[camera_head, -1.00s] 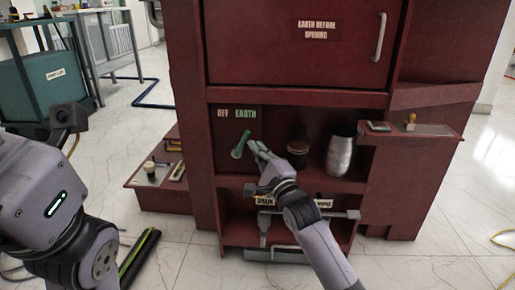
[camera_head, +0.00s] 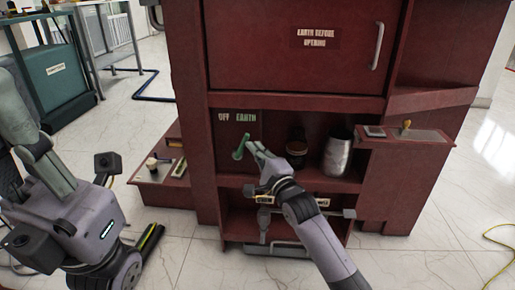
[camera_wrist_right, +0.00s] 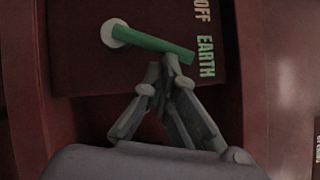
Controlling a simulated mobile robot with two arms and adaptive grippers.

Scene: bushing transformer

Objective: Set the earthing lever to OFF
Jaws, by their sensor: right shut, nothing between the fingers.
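The green earthing lever (camera_head: 241,147) is on the red panel in the cabinet's open bay, below the OFF label (camera_head: 223,117) and EARTH label (camera_head: 246,118). Its free end slants up toward EARTH. The right wrist view shows the lever (camera_wrist_right: 150,41) running from a round white pivot (camera_wrist_right: 112,34) toward EARTH. My right gripper (camera_head: 255,148) is shut and empty, just right of the lever. In the wrist view its fingertips (camera_wrist_right: 164,66) are close to the lever's free end; I cannot tell if they touch. Grey-green parts of my left gripper (camera_head: 32,140) show at the far left.
A brown jar (camera_head: 297,152) and a silver canister (camera_head: 338,156) stand right of the right gripper in the same bay. A side shelf (camera_head: 430,136) juts out at right. A low red step (camera_head: 150,172) stands left of the cabinet.

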